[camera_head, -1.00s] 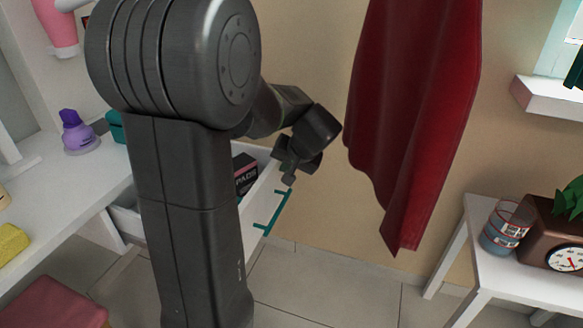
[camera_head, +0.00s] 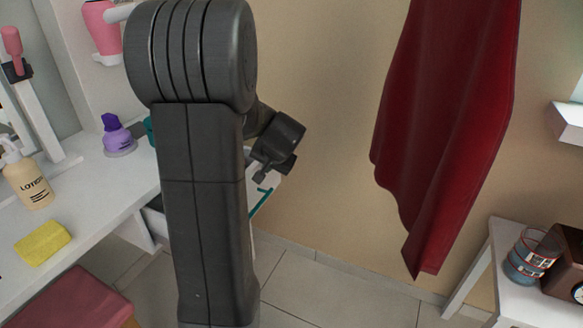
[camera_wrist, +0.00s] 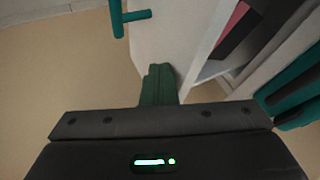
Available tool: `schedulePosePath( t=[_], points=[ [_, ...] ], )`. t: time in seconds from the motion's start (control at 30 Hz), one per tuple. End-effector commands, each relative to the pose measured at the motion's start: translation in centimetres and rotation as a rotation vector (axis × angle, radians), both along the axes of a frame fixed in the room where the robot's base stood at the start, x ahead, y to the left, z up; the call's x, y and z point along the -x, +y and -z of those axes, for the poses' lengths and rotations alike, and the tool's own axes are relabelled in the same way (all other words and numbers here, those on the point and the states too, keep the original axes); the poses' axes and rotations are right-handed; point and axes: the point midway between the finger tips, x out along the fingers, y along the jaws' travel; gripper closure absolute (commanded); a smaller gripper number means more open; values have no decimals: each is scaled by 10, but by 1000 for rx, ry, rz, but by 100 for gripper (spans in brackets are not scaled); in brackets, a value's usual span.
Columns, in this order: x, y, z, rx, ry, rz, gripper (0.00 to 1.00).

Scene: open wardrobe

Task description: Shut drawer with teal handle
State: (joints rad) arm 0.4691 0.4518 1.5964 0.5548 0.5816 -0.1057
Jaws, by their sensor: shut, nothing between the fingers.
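The drawer with the teal handle (camera_head: 261,200) is pulled out from the white table, mostly hidden behind my arm in the head view. In the wrist view its white front (camera_wrist: 165,35) fills the middle, and the teal handle (camera_wrist: 119,18) shows at the upper left. My gripper (camera_head: 260,178) is shut and empty, just above the drawer's front end in the head view. In the wrist view its fingers (camera_wrist: 159,72) point at the white front panel, right of the handle. I cannot tell whether they touch it.
The white table (camera_head: 95,205) carries a lotion bottle (camera_head: 26,175), a yellow sponge (camera_head: 42,242) and a purple bottle (camera_head: 117,135). A pink stool (camera_head: 75,300) stands below. A red garment (camera_head: 440,130) hangs to the right. A side table (camera_head: 500,265) stands at the lower right.

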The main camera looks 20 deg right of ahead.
Motion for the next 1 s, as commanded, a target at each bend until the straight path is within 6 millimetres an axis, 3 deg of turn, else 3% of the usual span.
schedulePosePath(
  t=[0.2, 0.43, 0.63, 1.0],
  points=[
    [-41, 36, -4, 1, 1, -6, 100],
    [-68, 59, -2, 0, 1, -2, 100],
    [-80, 68, -1, 0, 1, -1, 100],
    [-83, 70, 0, 0, -1, 1, 100]
  ],
)
